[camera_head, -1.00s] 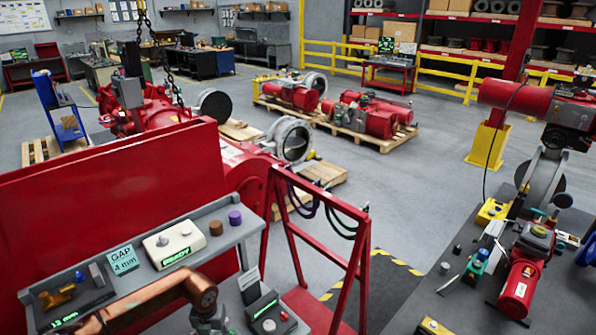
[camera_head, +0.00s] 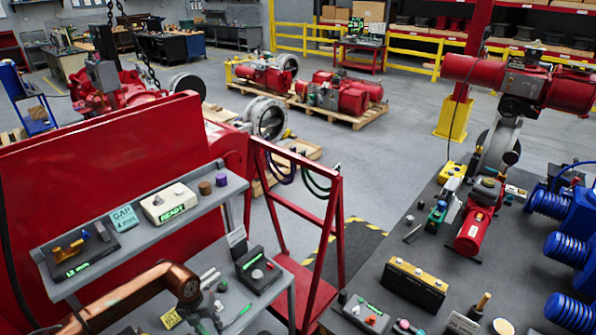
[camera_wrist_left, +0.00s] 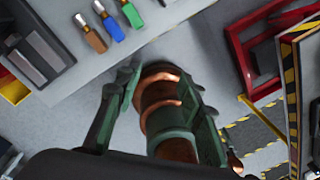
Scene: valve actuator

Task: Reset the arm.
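My copper-coloured left arm comes in at the bottom left of the head view and bends down at its joint. My left gripper (camera_head: 205,312) hangs below it at the bottom edge, in front of the grey bench, and is only partly visible. In the left wrist view its dark green fingers (camera_wrist_left: 160,85) stand apart, and a copper-coloured, rounded part shows between them. I see no task object held between the fingertips. My right gripper is not in view.
A grey shelf with a READY box (camera_head: 170,203) and a teal gap sign (camera_head: 124,217) is near the left arm. A red frame (camera_head: 330,230) stands beside the dark right bench (camera_head: 430,255), with a red actuator (camera_head: 474,232).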

